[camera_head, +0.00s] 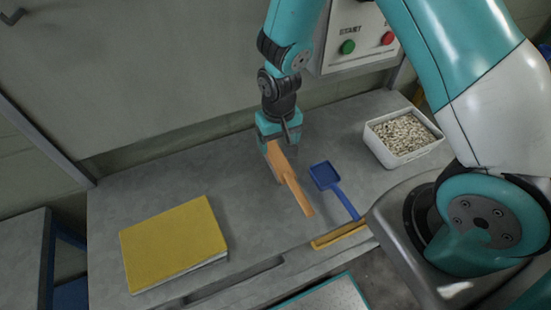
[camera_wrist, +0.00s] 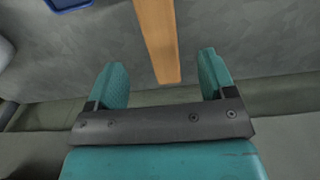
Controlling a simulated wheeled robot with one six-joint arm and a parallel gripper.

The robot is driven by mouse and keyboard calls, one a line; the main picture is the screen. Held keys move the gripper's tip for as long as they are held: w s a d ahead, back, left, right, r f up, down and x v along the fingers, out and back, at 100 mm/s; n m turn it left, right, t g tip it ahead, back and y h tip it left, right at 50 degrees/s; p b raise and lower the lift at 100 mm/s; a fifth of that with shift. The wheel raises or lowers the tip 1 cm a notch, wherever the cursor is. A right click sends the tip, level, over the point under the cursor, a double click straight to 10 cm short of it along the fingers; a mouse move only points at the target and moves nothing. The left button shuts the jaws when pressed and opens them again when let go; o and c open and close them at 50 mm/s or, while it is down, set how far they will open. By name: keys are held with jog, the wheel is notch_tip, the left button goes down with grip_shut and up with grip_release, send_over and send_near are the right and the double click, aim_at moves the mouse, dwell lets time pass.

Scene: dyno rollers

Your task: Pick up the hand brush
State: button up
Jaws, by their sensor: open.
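The hand brush (camera_head: 292,187) is a long orange-brown wooden piece lying on the grey bench top, its far end under my gripper. My gripper (camera_head: 279,142) points down over that far end, with its fingers partly hiding it. In the wrist view the brush (camera_wrist: 157,35) runs down from the top edge, and its end shows between the two teal fingers of my gripper (camera_wrist: 162,62). The fingers are spread, with a gap on each side of the wood. I cannot tell how high they are above the bench. No bristles show.
A blue dustpan (camera_head: 324,175) lies just right of the brush. A white bin of pale pellets (camera_head: 392,155) stands at the right back. A yellow book-like block (camera_head: 173,242) lies at the left. A panel with buttons (camera_head: 352,42) is behind. Bare bench lies between block and brush.

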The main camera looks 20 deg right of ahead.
notch_tip(320, 180, down, 5)
jog(key=shift+f+p, duration=0.15)
jog(key=shift+p, duration=0.45)
jog(key=shift+w+f+p, duration=0.2)
jog(key=shift+f+p, duration=1.05)
jog(key=shift+f, duration=1.4)
jog(key=c, duration=1.2)
jog(key=shift+r, duration=0.15)
notch_tip(320, 180, up, 19)
jog(key=b, duration=0.4)
jog(key=m+b, duration=0.4)
jog(key=m, duration=0.9)
send_near(278, 158)
jog(key=w+d+f, duration=0.4)
jog(key=d+f, duration=0.1)
jog(key=shift+f+m+b, duration=0.3)
jog(key=shift+f+b, duration=0.15)
jog(key=shift+f, duration=0.05)
notch_tip(278, 158, down, 5)
jog(key=b, duration=0.4)
jog(key=shift+f, duration=0.2)
